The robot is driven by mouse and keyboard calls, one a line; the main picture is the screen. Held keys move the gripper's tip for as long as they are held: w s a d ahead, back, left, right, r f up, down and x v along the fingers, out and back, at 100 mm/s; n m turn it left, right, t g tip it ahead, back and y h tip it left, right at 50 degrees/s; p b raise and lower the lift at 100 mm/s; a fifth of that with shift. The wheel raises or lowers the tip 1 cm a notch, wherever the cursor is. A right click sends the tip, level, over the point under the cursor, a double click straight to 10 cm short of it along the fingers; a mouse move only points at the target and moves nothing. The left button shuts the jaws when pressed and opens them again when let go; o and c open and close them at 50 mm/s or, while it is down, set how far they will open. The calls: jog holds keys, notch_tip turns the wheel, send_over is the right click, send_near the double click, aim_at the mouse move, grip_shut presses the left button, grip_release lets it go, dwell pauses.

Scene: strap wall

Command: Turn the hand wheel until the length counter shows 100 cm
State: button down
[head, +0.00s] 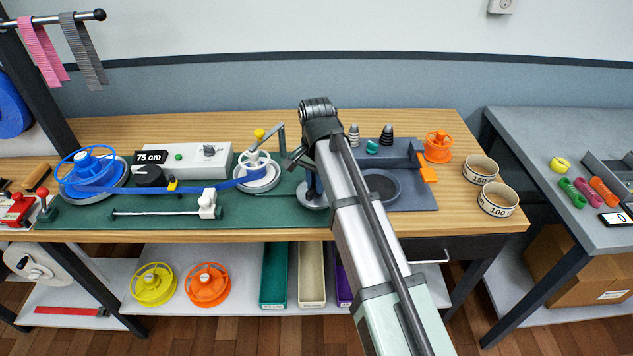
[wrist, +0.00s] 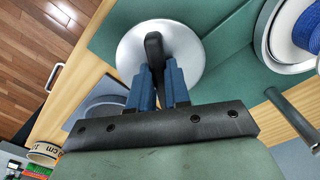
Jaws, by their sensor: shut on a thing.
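The length counter (head: 150,157) reads 75 cm at the left of the green base. The hand wheel is a silver disc (wrist: 185,55) with a black handle (wrist: 154,48) standing on it. In the head view the wheel (head: 311,203) is mostly hidden by my arm. My gripper (wrist: 157,88) has its blue fingers shut on the black handle; in the head view my gripper (head: 313,187) shows only partly. The blue strap (head: 205,188) runs from the blue reel (head: 90,177) past the counter to a white winding reel (head: 258,177), also seen in the wrist view (wrist: 300,25).
A lever with a yellow knob (head: 260,134) rises beside the winding reel. Right of my arm lie a dark grey tray (head: 415,195), an orange wheel (head: 438,147) and two round tubs marked 150 (head: 480,170) and 100 (head: 497,200). Coloured bins (head: 274,275) stand on the shelf below.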

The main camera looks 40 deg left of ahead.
jog(key=shift+m, duration=0.7)
jog(key=c, duration=1.1)
grip_release()
notch_tip(320, 180, up, 14)
jog(key=shift+f, duration=0.1)
